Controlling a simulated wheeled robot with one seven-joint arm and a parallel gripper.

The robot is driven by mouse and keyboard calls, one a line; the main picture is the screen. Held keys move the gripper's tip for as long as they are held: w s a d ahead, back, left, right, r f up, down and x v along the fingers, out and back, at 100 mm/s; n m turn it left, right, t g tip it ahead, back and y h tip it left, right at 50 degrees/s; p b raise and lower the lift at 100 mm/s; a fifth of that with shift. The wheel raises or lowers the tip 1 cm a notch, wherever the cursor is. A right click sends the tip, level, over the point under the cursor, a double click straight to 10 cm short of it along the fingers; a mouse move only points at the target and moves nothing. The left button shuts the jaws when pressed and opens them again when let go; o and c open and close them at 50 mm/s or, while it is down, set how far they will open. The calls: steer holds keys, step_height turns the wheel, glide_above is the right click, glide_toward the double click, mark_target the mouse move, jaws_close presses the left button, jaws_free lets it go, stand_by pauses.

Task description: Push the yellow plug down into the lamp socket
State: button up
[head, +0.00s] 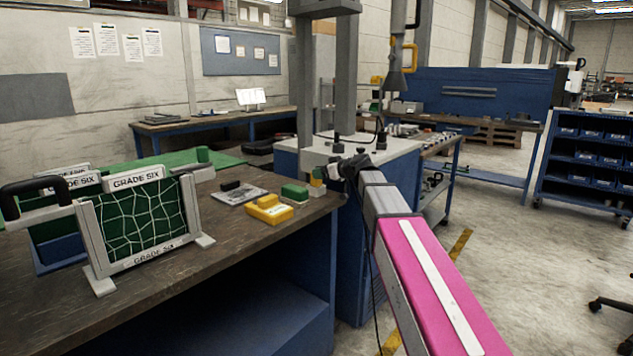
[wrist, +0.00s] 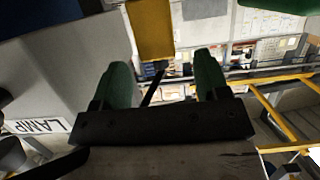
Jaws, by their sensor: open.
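In the wrist view, the yellow plug (wrist: 151,28) shows as a yellow block at the top, just beyond my green fingertips. My gripper (wrist: 162,60) is open, with nothing visibly held between its fingers. A thin dark strip runs from near the plug down between the fingers. A "LAMP" label (wrist: 37,126) sits on a grey surface at left. The socket opening cannot be made out. In the head view, my gripper (head: 325,172) is at the right end of the wooden bench, and a small yellow patch (head: 316,182) shows just below it, partly hidden.
A yellow block (head: 269,209), a green-and-white block (head: 294,193) and a flat grey plate (head: 240,194) lie on the bench (head: 215,265). Netted "GRADE SIX" frames (head: 145,215) stand at left. A white-topped blue cabinet (head: 375,155) stands behind my gripper. Floor at right is mostly clear.

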steer(key=x, duration=0.4)
steer(key=shift+w+f, duration=0.1)
steer(key=shift+f, duration=0.05)
steer(key=c, duration=1.1)
steer(key=shift+o, duration=0.2)
